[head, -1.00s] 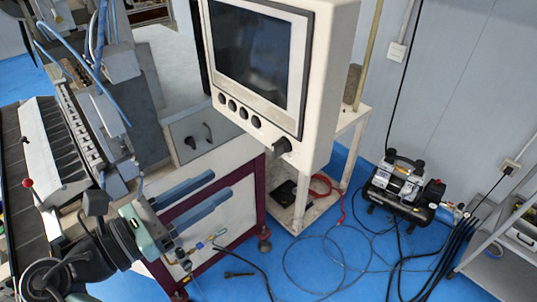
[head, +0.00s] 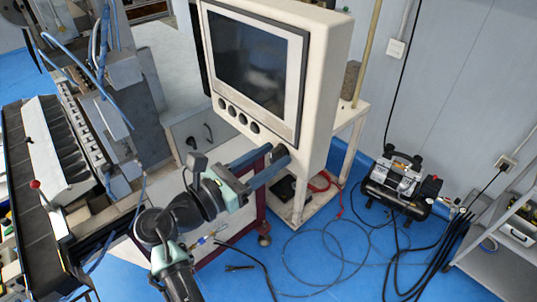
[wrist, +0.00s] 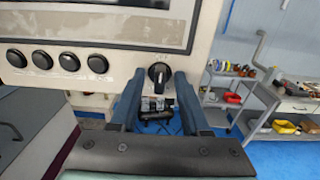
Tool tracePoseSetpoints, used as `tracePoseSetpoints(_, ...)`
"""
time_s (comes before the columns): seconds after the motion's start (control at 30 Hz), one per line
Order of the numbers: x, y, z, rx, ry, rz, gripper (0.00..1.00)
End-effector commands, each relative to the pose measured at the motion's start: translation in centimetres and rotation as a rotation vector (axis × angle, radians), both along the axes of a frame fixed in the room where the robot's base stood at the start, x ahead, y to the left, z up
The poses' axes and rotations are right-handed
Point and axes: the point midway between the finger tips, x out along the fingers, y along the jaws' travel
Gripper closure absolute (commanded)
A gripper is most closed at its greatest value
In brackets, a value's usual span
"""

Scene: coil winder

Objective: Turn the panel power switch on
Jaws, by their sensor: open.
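The panel power switch is a black rotary knob (wrist: 159,73) at the lower right of the cream control panel (head: 325,90). In the wrist view its grip bar stands about upright, with a light mark on it. In the head view the knob (head: 281,151) is partly hidden by my fingers. My gripper (head: 276,158) is open, its two blue-grey fingers pointing at the knob. In the wrist view the fingertips of my gripper (wrist: 160,84) are on either side of the knob, with gaps showing; I cannot tell whether either touches it.
Several round black buttons (wrist: 69,62) sit in a row left of the knob, under the dark screen (head: 250,60). A compressor (head: 400,185) stands on the blue floor, with loose cables and hoses around. A metal shelf (head: 500,240) is at the right.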

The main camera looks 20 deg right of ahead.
Motion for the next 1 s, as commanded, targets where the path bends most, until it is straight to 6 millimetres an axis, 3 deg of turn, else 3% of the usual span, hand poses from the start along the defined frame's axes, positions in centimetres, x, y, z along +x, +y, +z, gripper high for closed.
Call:
tracePoseSetpoints(0.17,0.0,0.0,-0.01,0.0,0.0,0.0,0.56)
tracePoseSetpoints(0.4,-0.01,0.03,0.01,0.0,0.0,0.0,0.99)
tracePoseSetpoints(1.0,-0.04,0.05,-0.07,0.036,-0.102,0.0,1.0)
